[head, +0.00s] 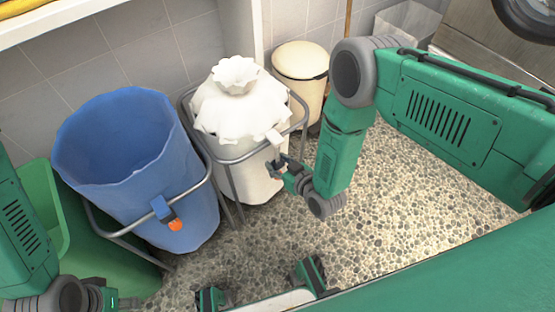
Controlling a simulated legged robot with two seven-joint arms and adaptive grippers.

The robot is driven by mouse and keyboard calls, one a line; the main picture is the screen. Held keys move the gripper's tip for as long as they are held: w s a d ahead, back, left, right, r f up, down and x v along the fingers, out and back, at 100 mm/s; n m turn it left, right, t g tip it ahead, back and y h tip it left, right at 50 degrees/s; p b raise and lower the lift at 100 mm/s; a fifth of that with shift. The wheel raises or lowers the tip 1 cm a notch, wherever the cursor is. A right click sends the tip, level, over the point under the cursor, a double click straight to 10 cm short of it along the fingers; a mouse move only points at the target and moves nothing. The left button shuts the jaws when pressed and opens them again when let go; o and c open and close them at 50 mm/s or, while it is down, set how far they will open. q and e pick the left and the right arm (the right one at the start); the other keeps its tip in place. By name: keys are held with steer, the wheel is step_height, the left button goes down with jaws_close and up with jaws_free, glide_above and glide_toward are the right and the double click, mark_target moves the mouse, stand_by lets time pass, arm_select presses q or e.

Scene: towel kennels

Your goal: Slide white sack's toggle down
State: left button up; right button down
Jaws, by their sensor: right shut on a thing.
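The white sack (262,175) hangs upright in a grey metal frame, its gathered top ending in a ruffled tuft (235,76). My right gripper (275,166) is at the sack's front right side, just below a pale tab (275,136) at the rim. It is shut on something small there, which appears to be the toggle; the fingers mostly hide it. My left gripper (124,302) is low at the bottom left, away from the white sack, and its fingers are too unclear to tell open from shut.
A blue sack (188,190) stands open in its own frame to the left, with an orange piece (175,225) on its front. A green container (42,205) is at the far left. A cream lidded bin (301,62) stands behind. Pebbled floor (410,210) is clear at right.

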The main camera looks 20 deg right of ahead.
steer(key=shift+f, duration=0.4)
steer(key=shift+s, duration=0.1)
steer(key=c, duration=1.1)
jaws_free()
steer(key=shift+f, duration=0.1)
steer(key=shift+o, duration=0.3)
steer(key=v, duration=1.1)
steer(key=shift+s+d, duration=0.15)
steer(key=shift+s, duration=0.2)
